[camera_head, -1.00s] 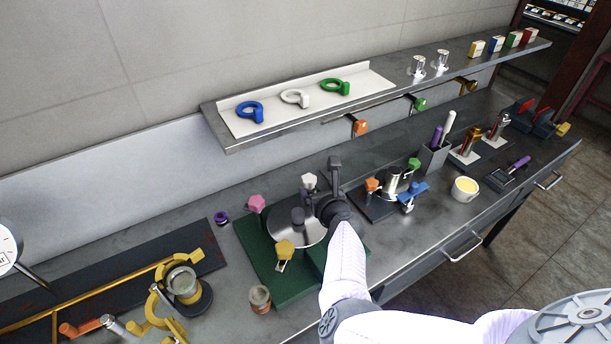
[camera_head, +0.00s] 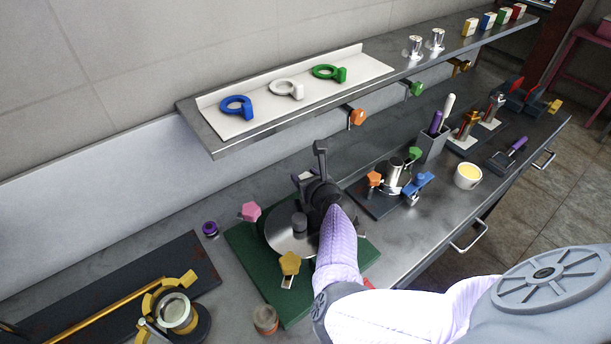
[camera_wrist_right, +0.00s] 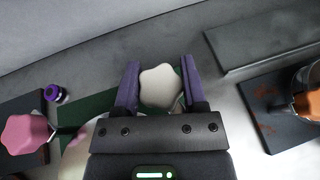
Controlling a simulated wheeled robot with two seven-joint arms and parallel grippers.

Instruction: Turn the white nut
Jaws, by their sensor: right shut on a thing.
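The white nut (camera_wrist_right: 160,87) is a lobed knob seen from above in the right wrist view. My right gripper (camera_wrist_right: 160,92) is shut on it, with one purple finger on each side. In the head view the right gripper (camera_head: 308,178) is at the back of the round metal lid (camera_head: 282,240), and the white nut (camera_head: 306,176) is mostly hidden by it. The lid sits on a green base (camera_head: 256,262). A pink nut (camera_head: 250,211) is left of the gripper and a yellow nut (camera_head: 289,263) is in front. My left gripper is out of view.
A shelf above holds blue (camera_head: 236,107), white (camera_head: 287,89) and green (camera_head: 328,73) rings. A smaller clamped pot (camera_head: 394,173) with orange, green and blue knobs stands to the right. A purple ring (camera_head: 210,229) and a small jar (camera_head: 265,319) are nearby.

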